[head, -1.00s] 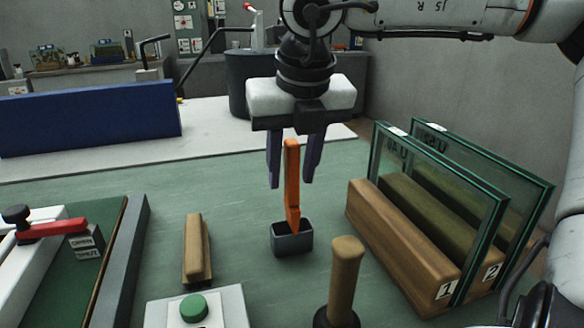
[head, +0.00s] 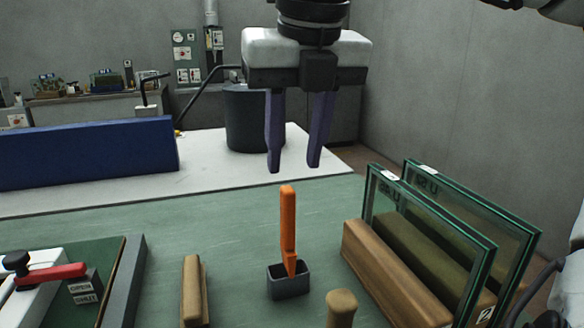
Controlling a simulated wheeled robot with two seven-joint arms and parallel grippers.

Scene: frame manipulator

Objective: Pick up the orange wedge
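The orange wedge (head: 288,228) stands upright in a small grey open-topped holder (head: 289,283) on the green table mat. Its lower end is inside the holder and hidden. My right gripper (head: 294,168) points down above the wedge, with a visible gap between its fingertips and the wedge's top. Its two purple fingers are apart with nothing between them. My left gripper is not in view.
Glass panes (head: 425,238) stand in wooden blocks right of the holder. A wooden handle (head: 341,306) rises in front, and a wooden block (head: 194,290) lies to the left. A red-handled clamp (head: 50,275) and a blue barrier (head: 90,153) are further left.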

